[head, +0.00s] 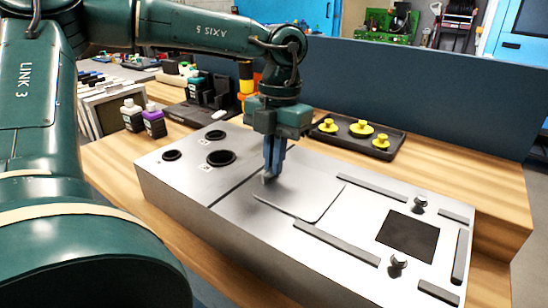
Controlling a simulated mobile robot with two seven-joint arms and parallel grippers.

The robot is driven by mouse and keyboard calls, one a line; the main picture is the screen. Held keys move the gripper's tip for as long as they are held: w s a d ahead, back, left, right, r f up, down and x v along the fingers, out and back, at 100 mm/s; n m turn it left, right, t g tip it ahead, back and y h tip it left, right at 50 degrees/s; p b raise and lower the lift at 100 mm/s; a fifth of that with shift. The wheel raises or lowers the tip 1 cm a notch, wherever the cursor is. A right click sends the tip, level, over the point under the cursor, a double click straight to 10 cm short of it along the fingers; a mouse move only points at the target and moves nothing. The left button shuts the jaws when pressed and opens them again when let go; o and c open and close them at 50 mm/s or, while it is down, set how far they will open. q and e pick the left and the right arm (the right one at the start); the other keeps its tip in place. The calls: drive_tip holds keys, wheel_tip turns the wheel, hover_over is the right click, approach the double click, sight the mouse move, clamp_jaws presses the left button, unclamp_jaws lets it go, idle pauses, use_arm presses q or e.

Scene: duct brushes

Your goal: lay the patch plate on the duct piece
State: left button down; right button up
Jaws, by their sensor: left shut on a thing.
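The duct piece (225,192) is a long grey metal box on the wooden bench, with round holes at its left end and a dark square opening (408,236) toward its right end. The patch plate (305,199) is a thin, bright, flat sheet with rounded corners over the middle of the duct top, left of the opening. My left gripper (268,177) points down and is shut on the plate at its left edge. The plate looks flat and very close to the top; I cannot tell whether it touches. My right gripper is not in view.
Dark strips (336,243) and two upright knobs (398,261) stand on the duct top around the opening. A black tray (337,141) with yellow knobbed pieces lies behind the duct. Small bottles (153,121) stand at the left. A blue-grey partition (420,100) closes off the back.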

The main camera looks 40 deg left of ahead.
use_arm(q)
drive_tip(key=c, duration=1.6)
unclamp_jaws()
drive_tip(key=r, duration=0.4)
drive_tip(key=w+r+p, duration=0.1)
drive_tip(key=r, duration=0.7)
drive_tip(key=shift+w+a+p, duration=0.1)
drive_tip(key=shift+w+p, duration=0.15)
drive_tip(key=shift+p, duration=0.1)
